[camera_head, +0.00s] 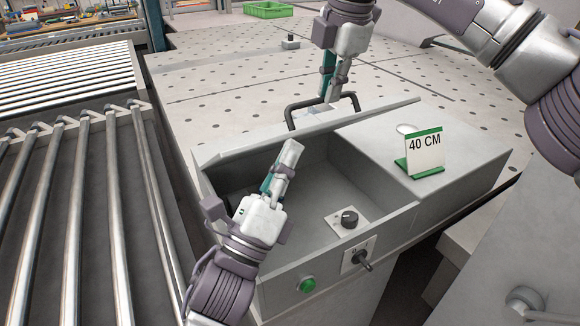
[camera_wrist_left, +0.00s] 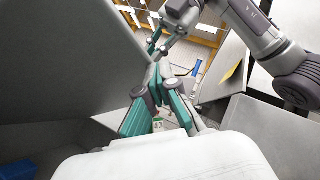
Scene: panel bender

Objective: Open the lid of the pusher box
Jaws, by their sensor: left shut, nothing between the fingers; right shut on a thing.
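The pusher box (camera_head: 393,235) is a grey metal box with an open compartment. Its lid (camera_head: 250,149) stands raised at the far side, seen nearly edge-on, with a black bar handle (camera_head: 292,117) beyond it. My right gripper (camera_head: 328,94) is shut on this handle. My left gripper (camera_head: 290,150) is shut and empty, pointing over the open compartment toward the lid's inner side; I cannot tell whether it touches the lid. In the left wrist view its teal fingers (camera_wrist_left: 157,72) are together, with a large grey panel on the left.
A "40 CM" sign (camera_head: 425,153) on a green stand sits on the box's closed right part. A black knob (camera_head: 349,218) is inside; a green button (camera_head: 306,285) and a switch (camera_head: 359,258) are on the front. Rollers (camera_head: 75,220) lie left; a perforated table (camera_head: 215,85) lies behind.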

